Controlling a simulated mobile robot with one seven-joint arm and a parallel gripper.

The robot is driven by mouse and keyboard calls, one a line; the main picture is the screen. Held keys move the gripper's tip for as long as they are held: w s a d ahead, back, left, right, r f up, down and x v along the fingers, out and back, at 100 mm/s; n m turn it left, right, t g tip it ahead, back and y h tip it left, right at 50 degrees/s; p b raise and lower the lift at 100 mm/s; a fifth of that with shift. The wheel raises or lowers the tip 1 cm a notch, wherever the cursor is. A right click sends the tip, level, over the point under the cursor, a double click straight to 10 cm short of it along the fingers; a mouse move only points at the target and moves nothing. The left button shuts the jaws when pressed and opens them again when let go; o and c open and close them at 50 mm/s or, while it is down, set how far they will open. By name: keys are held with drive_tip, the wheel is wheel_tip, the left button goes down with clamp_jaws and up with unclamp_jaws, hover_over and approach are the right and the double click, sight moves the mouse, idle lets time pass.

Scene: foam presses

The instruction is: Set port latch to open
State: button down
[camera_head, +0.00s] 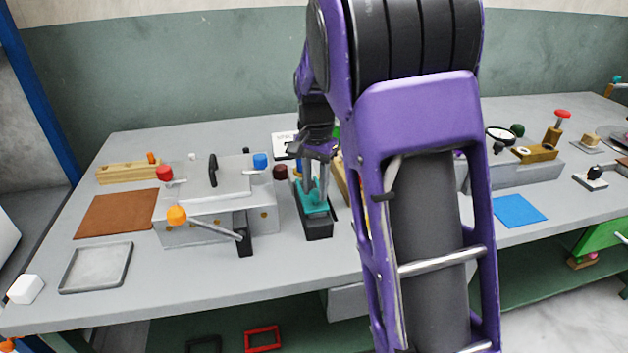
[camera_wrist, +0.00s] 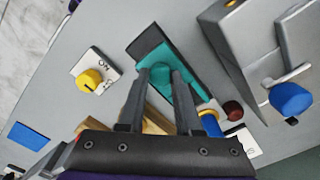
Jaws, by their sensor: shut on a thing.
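A teal latch piece (camera_head: 315,199) sits on a narrow black base (camera_head: 319,231) on the workbench, right of the grey press box. No readable label names it as the port latch. In the wrist view the teal piece (camera_wrist: 185,96) lies along its dark base (camera_wrist: 148,42), with a bare dark stretch at the upper left end. My gripper (camera_head: 312,186) reaches down onto it from above. In the wrist view my gripper (camera_wrist: 160,76) has its fingers on both sides of a raised teal knob and is shut on it. The fingers partly hide the knob.
The grey press box (camera_head: 200,222) with an orange-tipped lever (camera_head: 177,215) stands close on the left. A yellow dial on a white plate (camera_wrist: 90,78) and a dark red knob (camera_wrist: 233,110) are near. My arm hides the bench's middle.

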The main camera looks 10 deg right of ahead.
drive_tip(key=shift+s, duration=0.2)
drive_tip(key=c, duration=0.6)
unclamp_jaws()
drive_tip(key=shift+r, duration=0.55)
wheel_tip(320, 180, up, 16)
drive_tip(key=p, duration=0.3)
drive_tip(key=shift+r, duration=0.2)
